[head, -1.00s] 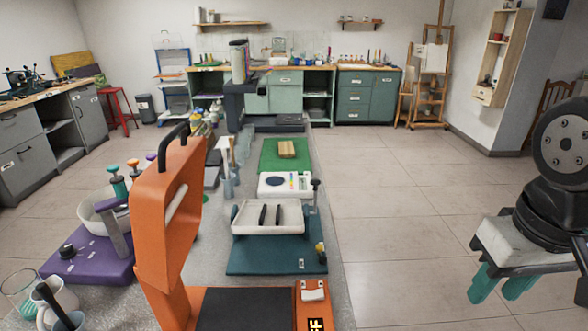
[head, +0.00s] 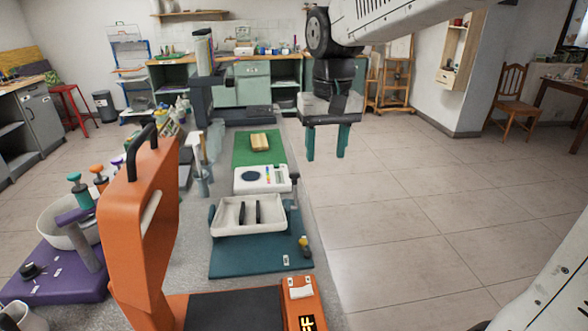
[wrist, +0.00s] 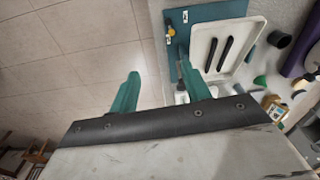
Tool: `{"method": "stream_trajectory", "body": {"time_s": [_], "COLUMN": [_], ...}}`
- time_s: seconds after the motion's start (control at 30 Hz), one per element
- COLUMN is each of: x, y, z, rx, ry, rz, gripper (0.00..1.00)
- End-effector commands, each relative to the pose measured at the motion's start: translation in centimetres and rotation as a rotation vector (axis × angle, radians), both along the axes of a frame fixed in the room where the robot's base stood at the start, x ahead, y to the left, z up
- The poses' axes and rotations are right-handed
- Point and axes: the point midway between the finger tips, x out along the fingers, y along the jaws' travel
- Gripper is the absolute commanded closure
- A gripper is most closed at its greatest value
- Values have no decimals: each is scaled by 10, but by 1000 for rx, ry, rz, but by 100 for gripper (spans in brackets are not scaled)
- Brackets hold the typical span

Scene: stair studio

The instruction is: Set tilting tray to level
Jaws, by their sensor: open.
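The white tray (head: 240,231) sits on a teal base (head: 240,262) on the bench, with two dark bars lying in it. How far it tilts is hard to tell. A black-knobbed lever (head: 294,181) stands at its right back corner, and a yellow knob (head: 304,242) is on the base's right front. My gripper (head: 327,150) is open and empty, above the floor to the right of the bench and apart from the tray. In the wrist view the tray (wrist: 250,62), the base (wrist: 205,13) and the yellow knob (wrist: 171,31) show beyond my gripper's fingers (wrist: 160,78).
An orange frame (head: 140,225) stands tall in front of the tray's left side. A white device (head: 262,187) and a green mat (head: 245,157) lie behind the tray. A purple base (head: 60,275) is at left. The floor right of the bench is clear.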

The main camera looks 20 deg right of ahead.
Motion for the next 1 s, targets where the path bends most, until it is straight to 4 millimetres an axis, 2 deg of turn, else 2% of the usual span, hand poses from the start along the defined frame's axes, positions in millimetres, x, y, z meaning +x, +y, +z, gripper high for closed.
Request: {"method": "stream_trajectory", "body": {"time_s": [0.03,0.1,0.2,0.3,0.4,0.57,0.9,1.0], "x": [28,59,96,122,138,144,144,144], "y": [3,5,9,12,13,14,13,13], "z": [-7,-16,-29,-41,-49,-62,-114,-124], "rx": [0,1,1,2,1,1,1,1], "ry": [14,23,34,41,44,48,49,48], "rz": [-12,-29,-49,-65,-74,-80,-80,-80], "gripper": [52,52,52,52,52,52,52,52]}}
